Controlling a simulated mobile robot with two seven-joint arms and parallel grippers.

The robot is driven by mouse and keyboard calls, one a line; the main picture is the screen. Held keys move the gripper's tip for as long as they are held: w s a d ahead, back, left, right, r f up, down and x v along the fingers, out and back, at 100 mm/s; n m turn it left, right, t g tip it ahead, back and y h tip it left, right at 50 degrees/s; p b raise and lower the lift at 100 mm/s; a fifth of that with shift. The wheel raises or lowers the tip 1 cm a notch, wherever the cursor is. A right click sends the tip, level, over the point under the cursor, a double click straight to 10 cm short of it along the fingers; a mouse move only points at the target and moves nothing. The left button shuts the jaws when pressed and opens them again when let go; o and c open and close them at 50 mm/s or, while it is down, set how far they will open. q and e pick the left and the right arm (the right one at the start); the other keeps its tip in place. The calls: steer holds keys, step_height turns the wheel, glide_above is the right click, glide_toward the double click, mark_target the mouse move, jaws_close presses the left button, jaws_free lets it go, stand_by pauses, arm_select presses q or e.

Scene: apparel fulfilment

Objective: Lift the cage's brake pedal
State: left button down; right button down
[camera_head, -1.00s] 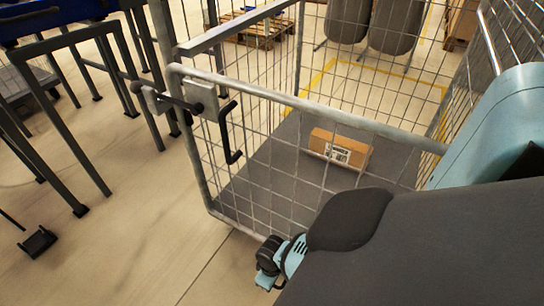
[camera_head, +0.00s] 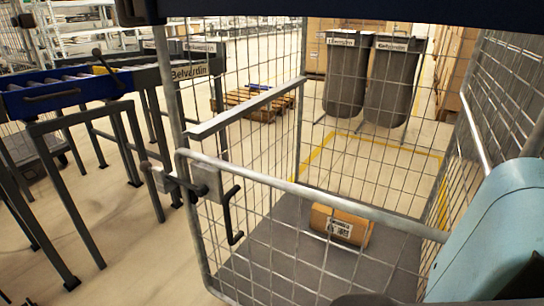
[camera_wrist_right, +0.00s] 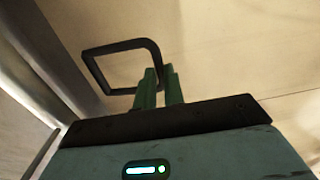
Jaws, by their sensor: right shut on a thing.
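The wire roll cage (camera_head: 320,199) stands in front of me in the head view, with a grey floor panel. The brake pedal (camera_wrist_right: 118,46) is a dark, open rectangular loop in the right wrist view. My right gripper (camera_wrist_right: 159,72) has its two green fingers close together at the loop's right side, shut on the pedal. The exact contact is partly hidden by the fingers. The pedal is out of sight in the head view, where only a light-blue part of my arm shows at right. My left gripper is not in view.
A cardboard box (camera_head: 341,227) lies on the cage floor. A black bent handle (camera_head: 229,215) hangs on the cage's near left corner. A roller conveyor (camera_head: 75,88) on dark legs stands at left. A pallet (camera_head: 258,104) and grey bins (camera_head: 345,80) are behind.

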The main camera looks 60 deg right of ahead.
steer(key=c, duration=1.5)
jaws_free()
steer(key=shift+d, duration=0.2)
step_height(320, 180, up, 8)
steer(key=p, duration=0.4)
steer(key=shift+d+p, duration=0.15)
steer(key=shift+p, duration=0.15)
steer(key=shift+f, duration=0.1)
